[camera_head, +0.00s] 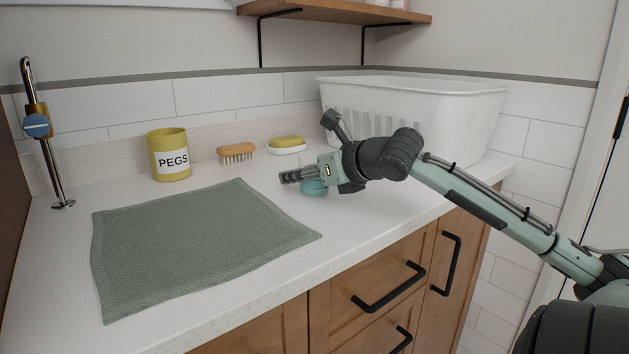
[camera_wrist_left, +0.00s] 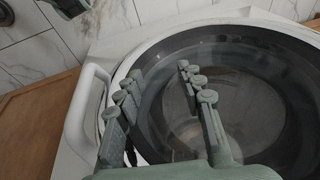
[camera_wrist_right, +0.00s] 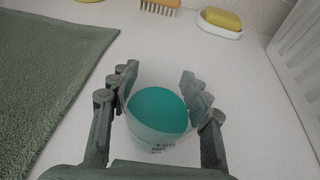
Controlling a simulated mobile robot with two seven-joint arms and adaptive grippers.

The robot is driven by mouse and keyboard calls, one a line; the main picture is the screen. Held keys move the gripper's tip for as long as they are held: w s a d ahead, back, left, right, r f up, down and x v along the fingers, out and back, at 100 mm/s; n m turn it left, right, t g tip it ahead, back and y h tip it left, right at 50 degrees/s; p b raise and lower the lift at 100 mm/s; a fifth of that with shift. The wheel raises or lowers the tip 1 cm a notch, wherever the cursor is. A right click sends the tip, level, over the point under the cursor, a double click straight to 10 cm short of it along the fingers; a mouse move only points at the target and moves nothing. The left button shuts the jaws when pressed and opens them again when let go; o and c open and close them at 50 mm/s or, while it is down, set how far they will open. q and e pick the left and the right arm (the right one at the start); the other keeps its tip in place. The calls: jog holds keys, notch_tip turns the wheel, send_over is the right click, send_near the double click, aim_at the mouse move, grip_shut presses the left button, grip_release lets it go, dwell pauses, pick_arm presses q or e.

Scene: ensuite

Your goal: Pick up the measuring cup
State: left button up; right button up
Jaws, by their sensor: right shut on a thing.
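The measuring cup (camera_wrist_right: 158,115) is a small translucent cup with teal inside, seen from above in the right wrist view. In the head view only a teal part of it (camera_head: 314,187) shows below my right gripper (camera_head: 300,175); the rest is hidden. My right gripper, also in the right wrist view (camera_wrist_right: 157,90), has its fingers on either side of the cup and is shut on it. The cup is at or just above the counter; I cannot tell which. My left gripper (camera_wrist_left: 160,85) is open and empty, in front of a round washer-like door (camera_wrist_left: 270,95).
A green mat (camera_head: 200,245) lies left of the cup on the white counter (camera_head: 350,230). Behind stand a yellow PEGS pot (camera_head: 168,155), a brush (camera_head: 237,152) and a sponge on a dish (camera_head: 286,145). A white basket (camera_head: 430,115) stands at the right, under a wooden shelf (camera_head: 340,10).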

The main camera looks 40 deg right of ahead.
jog(key=c, duration=0.4)
